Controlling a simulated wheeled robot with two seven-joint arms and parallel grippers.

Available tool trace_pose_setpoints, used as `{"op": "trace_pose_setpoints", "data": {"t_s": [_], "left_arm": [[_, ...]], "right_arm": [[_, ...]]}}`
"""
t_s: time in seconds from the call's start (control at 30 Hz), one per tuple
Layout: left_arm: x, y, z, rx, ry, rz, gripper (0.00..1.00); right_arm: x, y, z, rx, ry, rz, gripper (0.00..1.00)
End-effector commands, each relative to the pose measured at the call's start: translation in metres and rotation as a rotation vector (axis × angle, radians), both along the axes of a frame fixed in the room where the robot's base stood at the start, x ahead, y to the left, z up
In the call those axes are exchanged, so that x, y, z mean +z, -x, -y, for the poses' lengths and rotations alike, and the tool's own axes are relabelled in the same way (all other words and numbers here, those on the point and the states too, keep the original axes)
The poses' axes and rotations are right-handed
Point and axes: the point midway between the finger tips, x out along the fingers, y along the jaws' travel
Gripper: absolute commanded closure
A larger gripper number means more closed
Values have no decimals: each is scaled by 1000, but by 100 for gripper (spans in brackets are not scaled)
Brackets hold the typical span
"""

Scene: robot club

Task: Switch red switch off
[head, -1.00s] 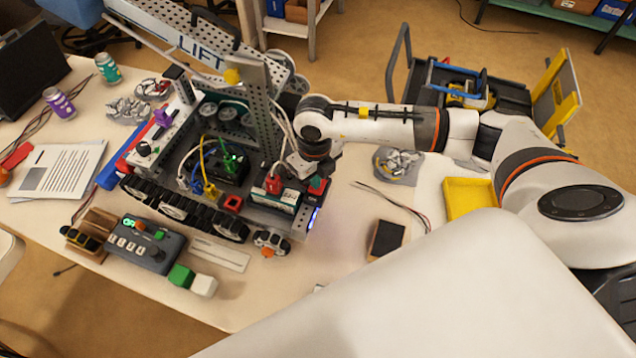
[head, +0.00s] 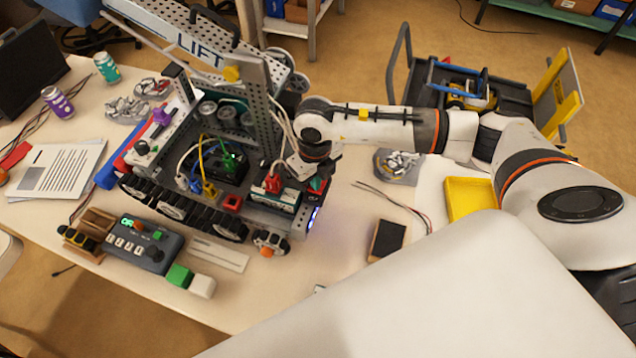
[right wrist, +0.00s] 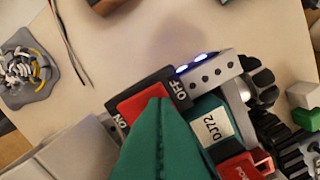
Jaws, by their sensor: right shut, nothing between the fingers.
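The red switch (right wrist: 126,104) is a red rocker in a black housing, marked ON at its lower left and OFF at its right in the right wrist view. It sits at the end of the tracked robot (head: 175,205), by lit blue lights (right wrist: 203,57). My right gripper (right wrist: 160,104) is shut and empty, with its green fingertips over the rocker, toward the OFF side. The fingers hide part of the rocker, and I cannot tell whether they touch it. In the head view my right gripper (head: 316,178) is at the tracked robot's right end. My left gripper is out of view.
A perforated lift mast (head: 259,115) stands behind. A grey control box (head: 140,247) and a yellow tray (head: 468,198) are on the table.

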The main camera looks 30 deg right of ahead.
Motion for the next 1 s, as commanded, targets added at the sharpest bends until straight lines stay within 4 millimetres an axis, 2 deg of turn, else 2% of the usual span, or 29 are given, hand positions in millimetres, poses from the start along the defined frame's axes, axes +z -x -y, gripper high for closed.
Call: {"op": "trace_pose_setpoints", "data": {"t_s": [0.63, 1.0], "left_arm": [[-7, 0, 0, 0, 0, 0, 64], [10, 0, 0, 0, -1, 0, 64]], "right_arm": [[-8, 0, 0, 0, 0, 0, 100], [18, 0, 0, -1, 0, 0, 100]]}}
